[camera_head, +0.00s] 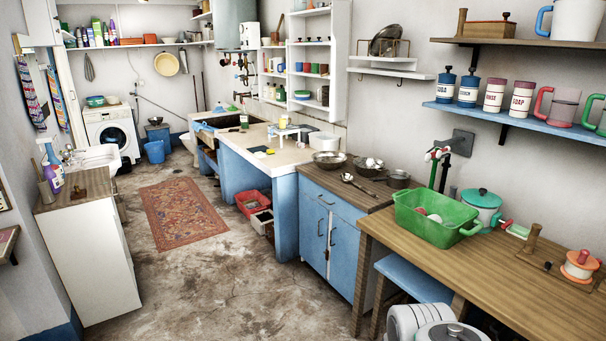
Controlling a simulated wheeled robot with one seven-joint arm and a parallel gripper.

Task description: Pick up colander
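I cannot tell for certain which vessel is the colander. A shallow metal bowl (328,160) stands on the wooden top of the blue cabinet (335,183), and its holes are too small to make out. A second metal bowl (360,169) beside it holds several white pieces. A small metal pot (398,180) stands to their right, and a ladle-like utensil (354,183) lies in front. Another round metal vessel (385,42) is in a wire rack on the wall shelf. My gripper is not in view.
A green tub (428,214) and a teal-lidded pot (483,205) stand on the wooden table (470,262) at the right. A blue stool (412,281) is under it. A white cabinet (90,262) stands at the left. The floor between is clear around the red rug (183,212).

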